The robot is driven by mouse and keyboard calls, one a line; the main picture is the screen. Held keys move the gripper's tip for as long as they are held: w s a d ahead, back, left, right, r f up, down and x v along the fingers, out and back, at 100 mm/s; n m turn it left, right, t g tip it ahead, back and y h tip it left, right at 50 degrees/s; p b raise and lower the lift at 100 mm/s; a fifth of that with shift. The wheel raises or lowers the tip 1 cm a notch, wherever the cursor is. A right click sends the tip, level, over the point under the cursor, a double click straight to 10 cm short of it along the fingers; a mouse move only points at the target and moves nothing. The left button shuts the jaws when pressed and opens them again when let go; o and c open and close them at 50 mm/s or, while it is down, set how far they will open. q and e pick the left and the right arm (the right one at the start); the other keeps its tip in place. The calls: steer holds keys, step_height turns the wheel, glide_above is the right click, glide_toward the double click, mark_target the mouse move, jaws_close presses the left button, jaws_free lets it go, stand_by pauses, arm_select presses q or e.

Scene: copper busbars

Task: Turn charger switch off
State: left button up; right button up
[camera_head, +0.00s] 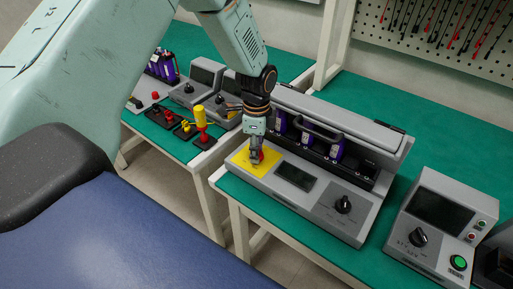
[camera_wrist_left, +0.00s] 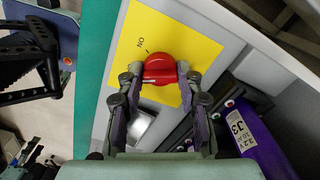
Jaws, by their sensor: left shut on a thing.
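The charger (camera_head: 309,172) is a long grey unit on the green bench, with a dark display, a black knob and purple battery packs in its rear bay. Its red rotary switch (camera_wrist_left: 159,68) sits on a yellow plate (camera_wrist_left: 196,46) marked "ON"; in the head view the yellow plate (camera_head: 241,160) is at the charger's left end. My left gripper (camera_wrist_left: 158,78) is shut on the red switch, with a fingertip at either side of it. In the head view my left gripper (camera_head: 257,160) points down over the yellow plate and hides most of the switch. My right gripper is not in view.
A grey tester (camera_head: 436,225) with a screen, knob and green button stands to the right of the charger. Small yellow, red and black tools (camera_head: 201,128) lie on the left bench. A pegboard (camera_head: 446,35) hangs behind. Bare green bench (camera_head: 420,125) lies behind the charger.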

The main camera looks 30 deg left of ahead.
arm_select(q)
steer(key=shift+r+p, duration=0.1)
steer(key=shift+p, duration=0.4)
steer(key=shift+n, duration=0.4)
steer(key=o, duration=1.2)
step_height(320, 180, up, 12)
steer(key=shift+f, duration=0.1)
steer(key=shift+s, duration=0.1)
